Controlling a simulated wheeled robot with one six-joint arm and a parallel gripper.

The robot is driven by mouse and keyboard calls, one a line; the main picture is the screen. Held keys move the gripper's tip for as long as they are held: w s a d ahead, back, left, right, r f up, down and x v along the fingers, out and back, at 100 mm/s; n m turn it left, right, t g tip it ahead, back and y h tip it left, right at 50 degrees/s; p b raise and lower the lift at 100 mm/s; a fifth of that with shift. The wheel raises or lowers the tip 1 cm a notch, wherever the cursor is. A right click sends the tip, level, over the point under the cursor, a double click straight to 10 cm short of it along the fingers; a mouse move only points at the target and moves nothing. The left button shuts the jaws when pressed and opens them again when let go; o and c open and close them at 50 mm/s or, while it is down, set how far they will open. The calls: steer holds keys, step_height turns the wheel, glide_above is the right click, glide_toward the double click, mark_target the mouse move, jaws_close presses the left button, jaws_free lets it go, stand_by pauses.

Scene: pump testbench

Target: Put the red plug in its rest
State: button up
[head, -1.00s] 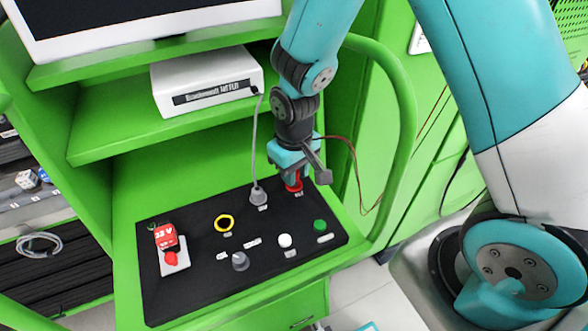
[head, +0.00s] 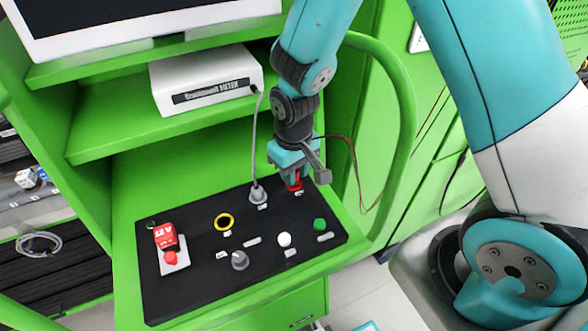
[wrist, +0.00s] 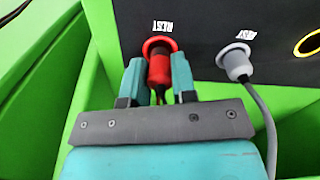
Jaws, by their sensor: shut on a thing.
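My gripper (wrist: 158,78) is shut on the red plug (wrist: 159,69), with one teal finger on each side of it. The red plug's front end is at a red round rest (wrist: 158,42) on the black panel and appears to sit in it. How deep it sits cannot be told. In the head view, my gripper (head: 292,172) points down at the panel's back right, and a little of the red plug (head: 295,184) shows below it. Dark leads run from the plug back between the fingers.
A grey plug (head: 258,194) with a grey cable stands just left of my gripper. The black panel (head: 200,280) also bears a yellow ring (head: 224,222), a grey knob (head: 240,260), white and green buttons and a red switch. A green curved rail (head: 405,130) is to the right.

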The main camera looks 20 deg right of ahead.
steer(key=shift+f+b, duration=0.7)
steer(key=shift+f, duration=0.25)
steer(key=o, duration=1.3)
steer(key=shift+c, duration=0.2)
steer(key=shift+r, duration=0.2)
steer(key=shift+r+p, duration=3.45)
steer(key=shift+r, duration=0.45)
